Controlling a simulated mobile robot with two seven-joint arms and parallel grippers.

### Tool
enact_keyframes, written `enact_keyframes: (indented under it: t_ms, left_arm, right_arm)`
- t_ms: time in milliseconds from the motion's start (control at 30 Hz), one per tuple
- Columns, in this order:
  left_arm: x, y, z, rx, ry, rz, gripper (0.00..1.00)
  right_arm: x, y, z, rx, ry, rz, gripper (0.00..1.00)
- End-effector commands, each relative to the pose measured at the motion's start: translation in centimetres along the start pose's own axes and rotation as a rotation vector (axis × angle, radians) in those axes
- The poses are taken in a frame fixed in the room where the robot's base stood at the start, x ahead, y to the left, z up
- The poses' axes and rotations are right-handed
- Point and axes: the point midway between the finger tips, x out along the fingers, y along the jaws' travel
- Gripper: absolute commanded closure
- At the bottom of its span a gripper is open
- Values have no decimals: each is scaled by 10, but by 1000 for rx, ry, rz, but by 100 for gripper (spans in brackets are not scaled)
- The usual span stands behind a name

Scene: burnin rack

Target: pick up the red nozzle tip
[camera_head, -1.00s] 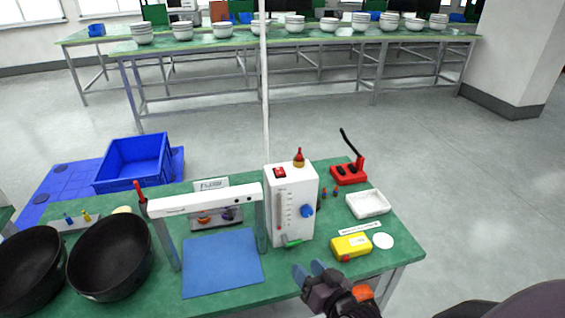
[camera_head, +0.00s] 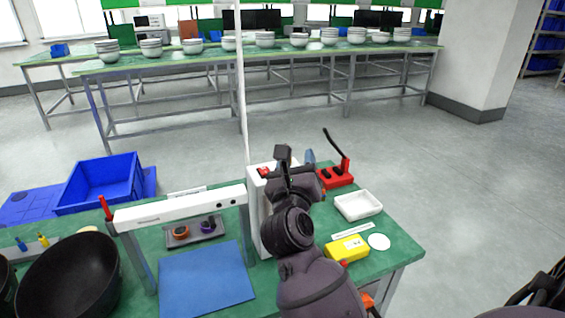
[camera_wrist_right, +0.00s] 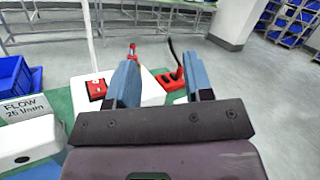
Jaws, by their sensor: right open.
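The red nozzle tip (camera_wrist_right: 132,50) shows in the right wrist view, just past the left finger, which hides its lower part. It stands at the top of the white flow-meter box (camera_wrist_right: 152,92). In the head view my right gripper and wrist cover the tip and most of the box (camera_head: 253,215). My right gripper (camera_head: 297,160) is above the box with its fingers spread. In the right wrist view the open gripper (camera_wrist_right: 161,72) has two blue fingers with nothing between them. My left gripper is not in view.
A white tray (camera_head: 358,206), yellow device (camera_head: 347,248) and white disc (camera_head: 379,242) lie to the right. A white arch (camera_head: 180,206) over a blue mat (camera_head: 206,276) stands to the left.

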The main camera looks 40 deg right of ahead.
Motion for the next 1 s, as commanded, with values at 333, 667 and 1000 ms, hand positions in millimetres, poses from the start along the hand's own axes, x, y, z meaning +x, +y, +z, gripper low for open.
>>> enact_keyframes:
  t_ms: [333, 667, 1000]
  left_arm:
    - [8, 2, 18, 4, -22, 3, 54]
    - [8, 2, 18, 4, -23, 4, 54]
    - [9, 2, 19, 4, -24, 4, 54]
  right_arm:
    - [6, 31, -5, 350, 192, 122, 53]
    - [44, 38, -11, 358, 196, 126, 53]
    - [70, 42, -16, 356, 196, 126, 53]
